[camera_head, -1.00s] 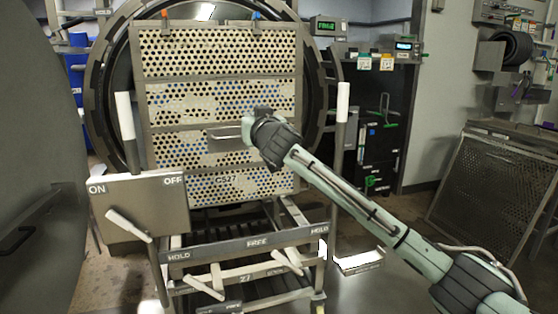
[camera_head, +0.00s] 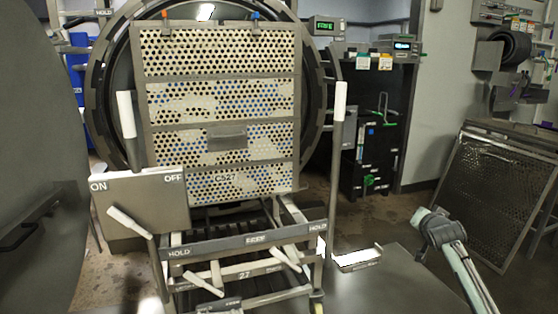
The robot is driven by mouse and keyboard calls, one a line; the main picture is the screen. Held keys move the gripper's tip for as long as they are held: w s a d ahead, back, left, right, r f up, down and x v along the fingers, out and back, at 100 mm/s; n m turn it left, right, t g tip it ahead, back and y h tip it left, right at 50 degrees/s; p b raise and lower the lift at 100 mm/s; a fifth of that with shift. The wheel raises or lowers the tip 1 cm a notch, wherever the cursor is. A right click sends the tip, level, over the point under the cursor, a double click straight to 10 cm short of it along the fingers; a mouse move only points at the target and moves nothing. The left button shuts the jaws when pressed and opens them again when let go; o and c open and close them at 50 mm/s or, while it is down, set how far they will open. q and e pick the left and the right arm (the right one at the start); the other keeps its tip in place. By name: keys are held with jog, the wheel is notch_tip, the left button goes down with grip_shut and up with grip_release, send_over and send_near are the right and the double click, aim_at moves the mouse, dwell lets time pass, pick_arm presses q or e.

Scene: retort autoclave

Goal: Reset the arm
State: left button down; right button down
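One of my arms, coming in from the lower right, shows in the head view. Its end, my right gripper (camera_head: 428,222), is at the right, over the floor and well clear of the perforated rack (camera_head: 222,100). Its fingers are too small and turned away to tell whether they are open or shut. The rack stands in front of the round autoclave opening (camera_head: 318,98), and its handle (camera_head: 227,139) is in plain view with nothing touching it. My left gripper is not in view.
A cart frame (camera_head: 245,252) marked HOLD and FREE stands below the rack, with an upright white-topped lever (camera_head: 339,112) at its right. An ON/OFF box (camera_head: 140,200) is at the left. A black cabinet (camera_head: 372,130) and a leaning mesh panel (camera_head: 490,195) are at the right.

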jog(key=s+a+f+n+g, duration=0.25)
jog(key=s+f+n, duration=0.25)
jog(key=s+f, duration=0.45)
jog(key=s+a+f+n+g, duration=0.2)
jog(key=s+f+n+g, duration=0.25)
jog(key=s+f, duration=0.55)
jog(key=s+a+f+g+y, duration=0.1)
jog(key=s+f, duration=0.3)
jog(key=s, duration=0.5)
jog(key=s+a+f+g, duration=0.1)
jog(key=s+a+f, duration=0.3)
jog(key=s, duration=0.6)
jog(key=s+a+f+y, duration=0.1)
jog(key=s+a+f, duration=0.2)
jog(key=s, duration=0.6)
jog(key=shift+s+a+f+n+g+y, duration=0.2)
jog(key=shift+f+n+g+y, duration=0.15)
jog(key=shift+f, duration=0.4)
